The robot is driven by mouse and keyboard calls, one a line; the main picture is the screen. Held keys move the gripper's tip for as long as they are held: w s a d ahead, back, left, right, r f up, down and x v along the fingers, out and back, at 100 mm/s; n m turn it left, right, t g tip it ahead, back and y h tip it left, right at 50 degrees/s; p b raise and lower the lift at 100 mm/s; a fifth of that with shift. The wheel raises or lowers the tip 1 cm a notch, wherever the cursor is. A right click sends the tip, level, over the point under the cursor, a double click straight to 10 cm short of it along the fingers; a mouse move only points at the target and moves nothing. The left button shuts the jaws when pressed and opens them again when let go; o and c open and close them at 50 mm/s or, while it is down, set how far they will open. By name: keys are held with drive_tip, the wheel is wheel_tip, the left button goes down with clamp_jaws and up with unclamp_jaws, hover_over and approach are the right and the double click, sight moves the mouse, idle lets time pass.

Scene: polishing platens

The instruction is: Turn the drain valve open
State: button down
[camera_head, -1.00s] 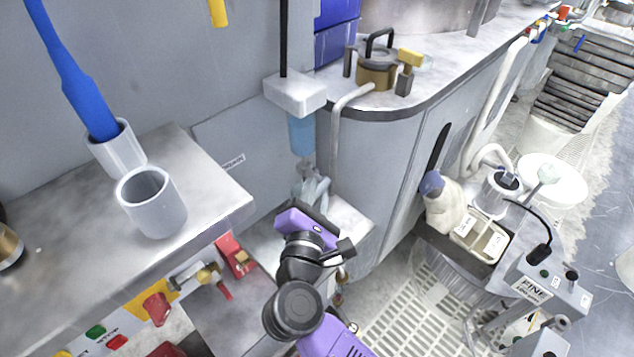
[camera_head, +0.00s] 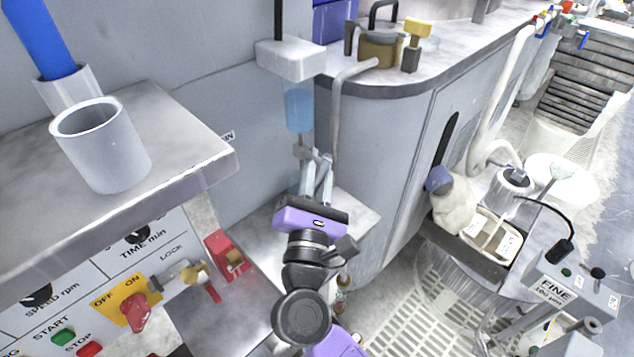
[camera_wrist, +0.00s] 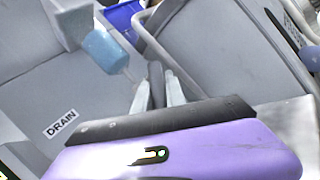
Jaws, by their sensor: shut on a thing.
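My gripper (camera_head: 316,165) reaches up to the space under a pale blue cylinder (camera_head: 298,108), which hangs below a white block. In the wrist view its two grey fingers (camera_wrist: 157,88) are shut on a small dark grey piece, which I take to be the drain valve's handle (camera_wrist: 155,74). Most of that piece is hidden between the fingers, so its angle is hard to tell. A DRAIN label (camera_wrist: 61,124) is on the grey wall to the left of the fingers. The blue cylinder (camera_wrist: 105,48) is just above and left of the fingertips.
A bent grey pipe (camera_head: 337,120) runs down close to the right of the fingers. A metal shelf (camera_head: 190,130) with a grey cup (camera_head: 102,145) juts out on the left. Below it are a control panel and a red bracket (camera_head: 228,252). The rounded counter (camera_head: 450,60) stands behind right.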

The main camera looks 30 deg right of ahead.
drive_tip(key=shift+d+f+n+t+b, duration=0.2)
drive_tip(key=shift+n+t+b, duration=0.4)
drive_tip(key=shift+b, duration=0.55)
drive_tip(key=shift+r+b, duration=0.1)
drive_tip(key=shift+b, duration=0.2)
drive_tip(key=shift+r+n+t, duration=0.1)
drive_tip(key=shift+n+t, duration=0.2)
drive_tip(key=c, duration=1.4)
unclamp_jaws()
drive_tip(key=shift+a, duration=0.1)
drive_tip(key=shift+v, duration=3.85)
